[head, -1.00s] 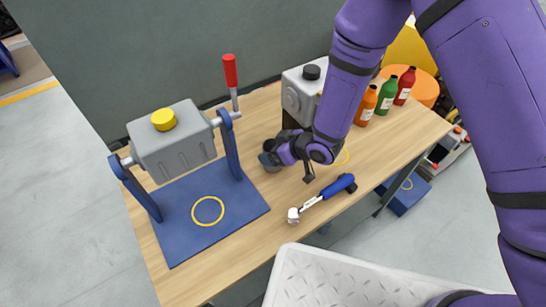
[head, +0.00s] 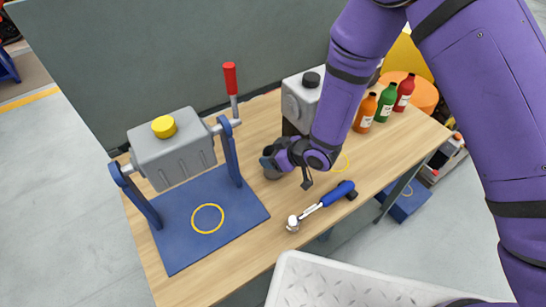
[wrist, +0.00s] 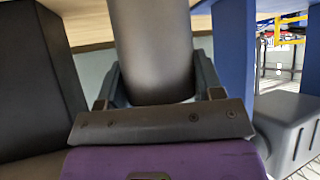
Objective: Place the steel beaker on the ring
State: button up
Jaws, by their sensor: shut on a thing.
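The steel beaker (wrist: 155,45) is a plain grey cylinder that fills the upper middle of the wrist view, between the two fingers. In the head view only a small dark grey part of the beaker (head: 272,173) shows under my gripper (head: 268,162). My gripper is shut on the beaker. I cannot tell whether its base touches the bench. A yellow ring (head: 222,219) is marked on the blue base plate (head: 185,254), to the left and in front of the gripper. A second yellow ring (head: 347,161) is on the wood, partly hidden behind my arm.
A grey tilting vessel (head: 170,160) with a yellow cap hangs on blue posts over the plate's back; its red-handled lever (head: 231,78) stands upright. A grey machine (head: 297,100) and several bottles (head: 386,102) stand at the back right.

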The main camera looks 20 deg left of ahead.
notch_tip(320, 180, up, 28)
jog(key=shift+f, duration=0.15)
dwell(0.8)
jog(key=shift+d, duration=0.1)
